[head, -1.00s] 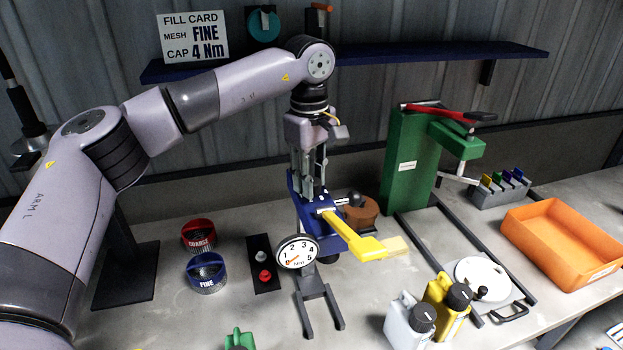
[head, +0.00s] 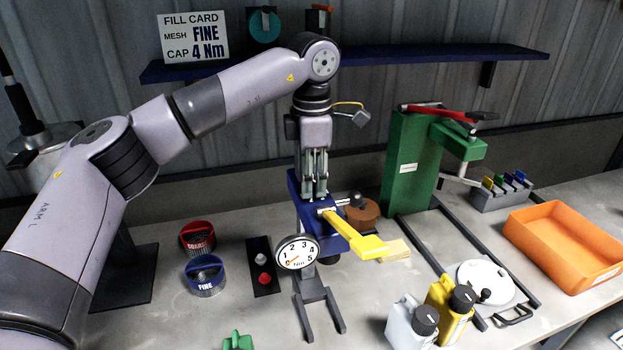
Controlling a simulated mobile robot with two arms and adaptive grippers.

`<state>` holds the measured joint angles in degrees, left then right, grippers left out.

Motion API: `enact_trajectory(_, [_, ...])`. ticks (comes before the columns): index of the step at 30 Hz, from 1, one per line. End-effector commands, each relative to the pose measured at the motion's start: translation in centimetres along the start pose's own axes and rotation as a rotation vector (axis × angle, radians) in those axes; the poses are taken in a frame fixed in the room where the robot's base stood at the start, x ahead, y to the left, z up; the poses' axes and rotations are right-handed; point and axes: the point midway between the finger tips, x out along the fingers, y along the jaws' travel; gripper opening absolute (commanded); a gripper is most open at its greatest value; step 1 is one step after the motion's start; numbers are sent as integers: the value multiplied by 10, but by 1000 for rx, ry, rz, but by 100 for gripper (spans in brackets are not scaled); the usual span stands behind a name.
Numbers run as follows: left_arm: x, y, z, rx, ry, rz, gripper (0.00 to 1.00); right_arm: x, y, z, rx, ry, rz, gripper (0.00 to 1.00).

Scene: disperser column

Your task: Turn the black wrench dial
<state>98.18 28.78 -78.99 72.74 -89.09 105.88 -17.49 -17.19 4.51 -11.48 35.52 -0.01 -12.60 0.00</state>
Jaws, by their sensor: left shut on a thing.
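The blue wrench unit (head: 335,228) stands on the bench with a yellow handle (head: 362,246) reaching to the right. A round white gauge (head: 296,252) numbered to 5 is on its front, its orange needle low at the left. My left gripper (head: 315,193) points down at the top of the blue unit, its fingers shut on a small part there. That part is mostly hidden between the fingertips, and I take it to be the black wrench dial. A black knob (head: 356,201) sticks out to the right behind the handle. My right gripper is not in view.
A green press (head: 405,165) with a red lever stands to the right, beside an orange tray (head: 565,245). White (head: 410,322) and yellow (head: 449,296) bottles stand at the front. COARSE (head: 197,238) and FINE (head: 205,275) rings and a button box (head: 262,265) are left.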

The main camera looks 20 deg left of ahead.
Motion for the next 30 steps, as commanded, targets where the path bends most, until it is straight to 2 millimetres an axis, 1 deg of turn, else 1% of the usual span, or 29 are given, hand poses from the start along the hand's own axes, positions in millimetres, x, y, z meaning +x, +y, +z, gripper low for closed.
enact_trajectory(21, [-1, 0, 1, -674, 16, 3, 0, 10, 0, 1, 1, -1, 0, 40])
enact_trajectory(30, [-2, 0, 2, -885, 21, 3, 0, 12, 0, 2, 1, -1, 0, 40])
